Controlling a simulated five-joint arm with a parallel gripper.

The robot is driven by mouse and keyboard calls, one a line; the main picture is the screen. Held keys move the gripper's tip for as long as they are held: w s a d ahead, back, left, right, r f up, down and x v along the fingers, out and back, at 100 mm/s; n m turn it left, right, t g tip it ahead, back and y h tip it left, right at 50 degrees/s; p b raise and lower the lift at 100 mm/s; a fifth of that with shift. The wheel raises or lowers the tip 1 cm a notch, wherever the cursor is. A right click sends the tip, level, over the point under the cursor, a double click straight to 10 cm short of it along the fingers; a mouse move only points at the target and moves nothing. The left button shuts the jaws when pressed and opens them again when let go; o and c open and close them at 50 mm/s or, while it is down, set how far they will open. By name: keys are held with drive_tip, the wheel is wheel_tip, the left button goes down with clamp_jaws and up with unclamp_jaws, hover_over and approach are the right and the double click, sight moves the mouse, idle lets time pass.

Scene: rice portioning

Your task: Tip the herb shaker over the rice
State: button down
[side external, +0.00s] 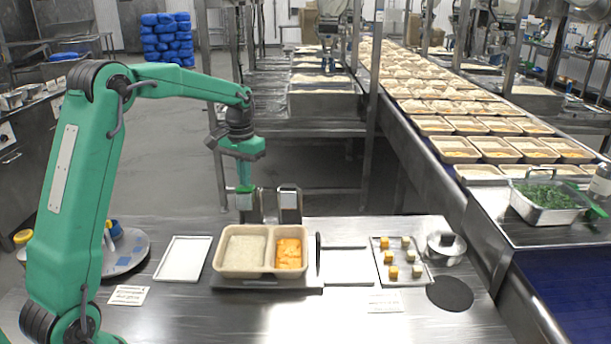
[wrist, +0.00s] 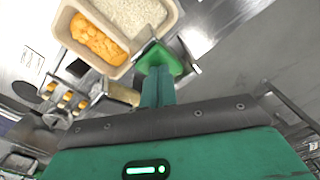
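The two-compartment tray (side external: 218,262) holds white rice (side external: 246,250) on the left and orange food (side external: 289,253) on the right. In the wrist view the rice (wrist: 135,14) and orange food (wrist: 97,40) show at the top. A green-topped shaker (side external: 248,208), apparently the herb shaker, stands upright behind the tray's rice side. My gripper (side external: 245,181) points down at its top. In the wrist view a green square top (wrist: 163,57) shows at the end of my gripper (wrist: 158,85). The fingertips overlap the top, so I cannot tell whether they hold it.
A second shaker (side external: 289,205) stands close to the right. A white board (side external: 183,259) lies left of the tray. A plate of cubes (side external: 401,278), a metal pot (side external: 446,249) and a black disc (side external: 450,294) are at the right. The table's front is mostly clear.

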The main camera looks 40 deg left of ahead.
sight(244, 188)
drive_tip(key=shift+s+d+f, duration=0.2)
drive_tip(key=shift+f, duration=0.55)
drive_tip(key=shift+s+d+f, duration=0.2)
drive_tip(key=shift+f, duration=0.55)
drive_tip(key=shift+s+d+f, duration=0.2)
drive_tip(key=shift+f, duration=0.55)
drive_tip(key=shift+r, duration=0.1)
drive_tip(key=shift+w+a+r, duration=0.2)
drive_tip(key=shift+r, duration=0.75)
drive_tip(key=shift+w+a+r, duration=0.2)
drive_tip(key=shift+r, duration=0.8)
drive_tip(key=shift+w+a+r, duration=0.2)
drive_tip(key=shift+r, duration=0.75)
drive_tip(key=shift+r, duration=0.1)
wheel_tip(244, 188, up, 6)
drive_tip(key=shift+r, duration=0.2)
drive_tip(key=shift+f, duration=3.3)
